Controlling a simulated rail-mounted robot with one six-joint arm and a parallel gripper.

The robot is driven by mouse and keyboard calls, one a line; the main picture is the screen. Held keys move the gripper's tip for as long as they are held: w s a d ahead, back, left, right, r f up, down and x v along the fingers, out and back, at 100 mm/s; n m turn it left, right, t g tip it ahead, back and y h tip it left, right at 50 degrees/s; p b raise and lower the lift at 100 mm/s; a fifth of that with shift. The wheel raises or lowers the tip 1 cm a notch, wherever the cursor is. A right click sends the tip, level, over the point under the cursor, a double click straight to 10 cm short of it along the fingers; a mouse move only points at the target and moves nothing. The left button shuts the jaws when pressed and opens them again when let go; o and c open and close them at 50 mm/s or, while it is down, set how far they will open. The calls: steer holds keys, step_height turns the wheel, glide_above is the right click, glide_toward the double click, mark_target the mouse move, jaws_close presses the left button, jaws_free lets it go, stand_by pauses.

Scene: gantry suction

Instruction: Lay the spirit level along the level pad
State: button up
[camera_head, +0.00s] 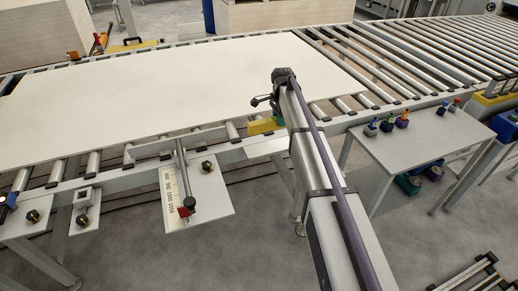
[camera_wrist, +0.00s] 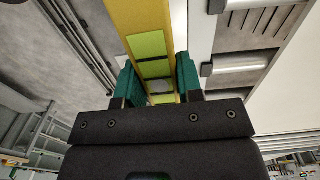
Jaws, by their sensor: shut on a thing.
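The spirit level shows in the wrist view as a yellow bar (camera_wrist: 128,12) with light green panels, running up from between my fingers. My gripper (camera_wrist: 158,80) has its two green fingers on either side of the bar and is shut on it. In the head view a yellow end of the level (camera_head: 261,127) shows left of my gripper (camera_head: 279,116), near the front rail of the conveyor. My arm hides the rest of it there. A small grey plate (camera_head: 266,147) lies just below it; I cannot tell whether this is the level pad or whether they touch.
A large white board (camera_head: 170,85) covers the roller conveyor at left and centre. A side table (camera_head: 425,143) at right carries several small coloured items. A bracket plate with a ruler (camera_head: 172,205) stands out at front left. Bare rollers (camera_head: 400,60) lie at the back right.

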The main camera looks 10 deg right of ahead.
mark_target(280, 145)
steer(key=shift+d, duration=0.2)
steer(key=shift+d+f+b, duration=0.15)
steer(key=shift+f+b, duration=0.15)
step_height(280, 145, down, 10)
steer(key=b, duration=1)
steer(key=shift+r+p, duration=0.3)
jaws_close()
steer(key=shift+f, duration=0.25)
steer(key=o, duration=1.1)
jaws_free()
steer(key=shift+r, duration=0.1)
